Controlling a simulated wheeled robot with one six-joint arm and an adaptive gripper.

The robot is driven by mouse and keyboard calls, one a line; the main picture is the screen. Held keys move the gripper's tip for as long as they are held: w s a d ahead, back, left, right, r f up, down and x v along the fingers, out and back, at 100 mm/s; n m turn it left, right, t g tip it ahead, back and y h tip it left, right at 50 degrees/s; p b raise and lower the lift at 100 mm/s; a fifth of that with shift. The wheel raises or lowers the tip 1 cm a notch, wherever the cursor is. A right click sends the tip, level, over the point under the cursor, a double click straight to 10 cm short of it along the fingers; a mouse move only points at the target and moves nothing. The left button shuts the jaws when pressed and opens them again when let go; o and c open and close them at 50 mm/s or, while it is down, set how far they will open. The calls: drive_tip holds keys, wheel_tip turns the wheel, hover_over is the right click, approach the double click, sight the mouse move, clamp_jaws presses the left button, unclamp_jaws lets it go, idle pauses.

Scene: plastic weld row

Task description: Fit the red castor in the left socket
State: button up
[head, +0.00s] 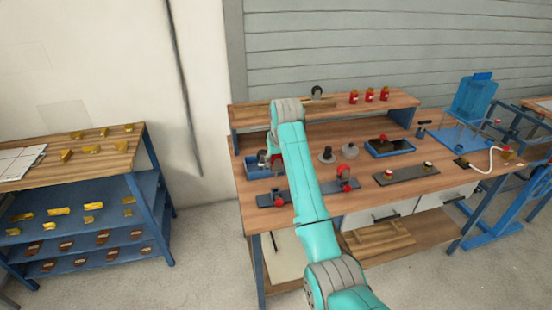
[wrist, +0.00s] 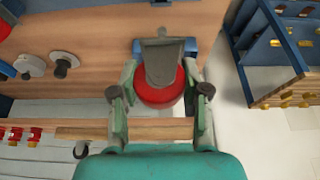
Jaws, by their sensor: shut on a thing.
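My gripper (wrist: 160,92) is shut on a red castor (wrist: 158,97) in the wrist view, with a finger on each side. The castor's grey upper part (wrist: 162,58) points up the picture, and a blue tray (wrist: 190,46) shows behind it. In the head view my arm hides most of the gripper; a bit of red shows beside it above the blue tray (head: 254,170). A long dark board (head: 310,189) lies at the table's front with red and dark pieces on it. My arm crosses its middle, and I cannot make out the left socket.
Grey round parts (head: 327,155) stand behind the board, beside a blue-rimmed tray (head: 390,148). Red jars (head: 369,95) stand on the raised back shelf. A second dark board (head: 405,174) lies right. A blue rack (head: 85,213) with gold pieces stands left, across a floor gap.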

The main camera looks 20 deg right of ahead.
sight(278, 169)
drive_tip(key=shift+f, duration=2.45)
drive_tip(key=shift+s+f, duration=0.1)
drive_tip(key=shift+f, duration=0.05)
drive_tip(key=shift+f, duration=0.8)
drive_tip(key=shift+f, duration=1.3)
idle(0.8)
drive_tip(key=o, duration=1.7)
drive_tip(key=shift+r, duration=0.1)
drive_tip(key=shift+r, duration=3.4)
